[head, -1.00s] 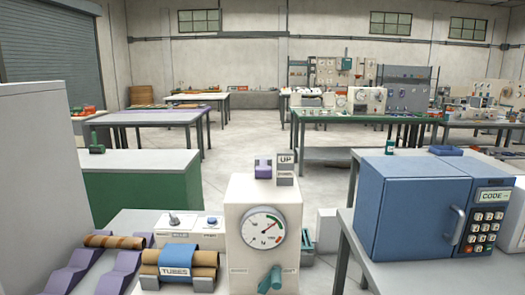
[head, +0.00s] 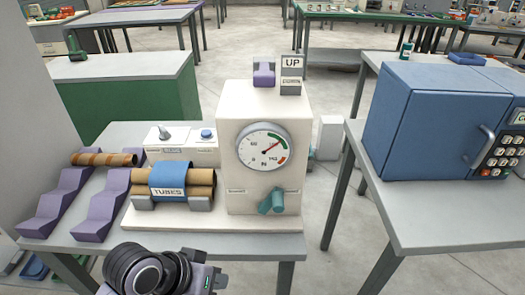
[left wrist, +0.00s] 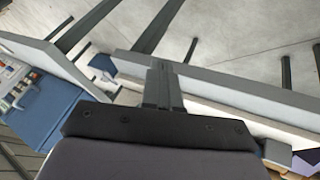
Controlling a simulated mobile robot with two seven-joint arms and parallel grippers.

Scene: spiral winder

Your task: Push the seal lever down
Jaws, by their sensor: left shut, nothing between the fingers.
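A cream machine (head: 262,145) stands on the grey table, with a round pressure gauge (head: 262,148) on its front. Below the gauge a teal handle (head: 271,201) sits tilted between two small labels too small to read. On top are a purple block-like part (head: 264,74) and a sign reading UP (head: 291,62). No label that I can read names the seal lever. My left arm's dark wrist (head: 150,268) shows at the bottom of the head view, in front of the table. In the left wrist view my left gripper (left wrist: 160,72) is shut and empty, apart from the machine. My right gripper is not visible.
A TUBES holder (head: 180,178) with brown tubes sits left of the machine. Purple stepped racks (head: 105,207) and a control box (head: 181,146) are beside it. A blue keypad cabinet (head: 430,125) stands on the right table, across a gap of open floor.

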